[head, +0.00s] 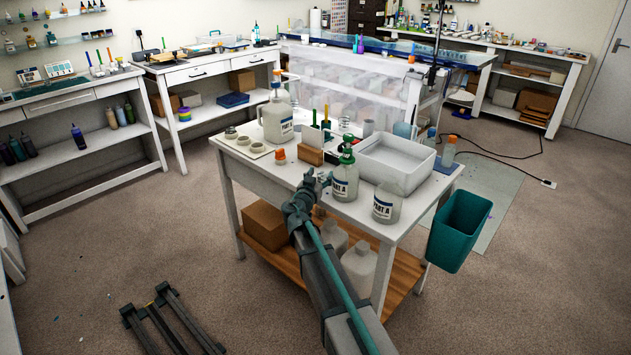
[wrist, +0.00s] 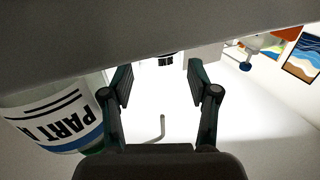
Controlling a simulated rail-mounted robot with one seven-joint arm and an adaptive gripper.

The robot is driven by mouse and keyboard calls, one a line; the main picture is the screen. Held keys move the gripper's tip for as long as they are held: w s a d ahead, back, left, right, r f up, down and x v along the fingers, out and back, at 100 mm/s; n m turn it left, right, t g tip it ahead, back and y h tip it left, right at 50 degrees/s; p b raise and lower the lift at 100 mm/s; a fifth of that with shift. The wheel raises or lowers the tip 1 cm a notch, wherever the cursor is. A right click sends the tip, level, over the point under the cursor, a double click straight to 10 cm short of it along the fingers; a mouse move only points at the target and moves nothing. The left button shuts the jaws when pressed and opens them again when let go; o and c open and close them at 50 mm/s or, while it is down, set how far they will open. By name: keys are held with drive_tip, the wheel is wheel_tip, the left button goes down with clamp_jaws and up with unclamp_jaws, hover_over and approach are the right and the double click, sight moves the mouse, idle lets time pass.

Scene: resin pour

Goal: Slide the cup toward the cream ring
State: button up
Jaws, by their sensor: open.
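Several small round pale pieces sit at the left end of the white worktable, among them one ring-like piece (head: 257,147). They are too small for me to tell which is the cream ring and which might be the cup. A small greyish cup-like vessel (head: 368,128) stands near the table's back edge. My gripper (head: 318,182) is at the table's front edge, left of the green-pump PART A bottle (head: 345,182). In the wrist view my gripper (wrist: 160,88) is open, with nothing between its fingers. No cup is clear in that view.
A PART A bottle (wrist: 55,120) is close on the left in the wrist view. A white tray (head: 397,160), another PART A bottle (head: 386,206), a large jug (head: 276,120) and a wooden block (head: 310,155) crowd the worktable. A teal bin (head: 461,230) is at its right.

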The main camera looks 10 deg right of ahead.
drive_tip(key=shift+x, duration=1.5)
drive_tip(key=shift+c, duration=0.3)
drive_tip(key=c, duration=0.9)
